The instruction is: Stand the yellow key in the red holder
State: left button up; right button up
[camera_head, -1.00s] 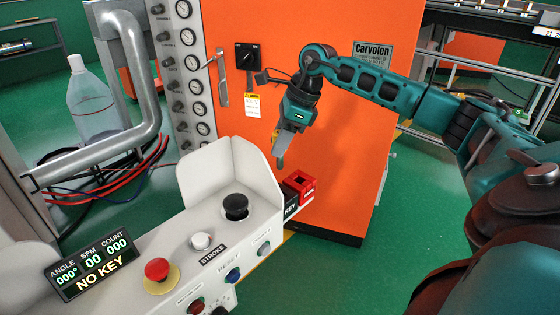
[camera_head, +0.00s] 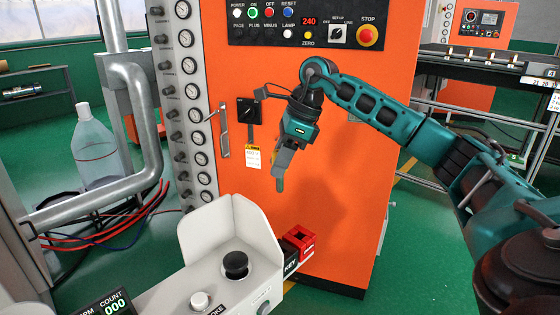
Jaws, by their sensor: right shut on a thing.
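The red holder (camera_head: 300,238) is a small open-topped block at the right end of the white control console, beside a black label reading KEY. My right gripper (camera_head: 280,178) hangs fingers down in front of the orange cabinet, above and slightly left of the holder, apart from it. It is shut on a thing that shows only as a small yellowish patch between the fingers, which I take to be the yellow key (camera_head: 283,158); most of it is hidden. My left gripper is not in view.
The white console guard (camera_head: 228,232) rises just left of the holder, around a black button (camera_head: 236,264). The orange cabinet (camera_head: 340,200) stands close behind, with a rotary switch (camera_head: 248,111) and a hanging tag. Green floor is free to the right.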

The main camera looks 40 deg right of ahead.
aim_at(277, 151)
jog(key=shift+r+p, duration=1.2)
jog(key=shift+r, duration=0.6)
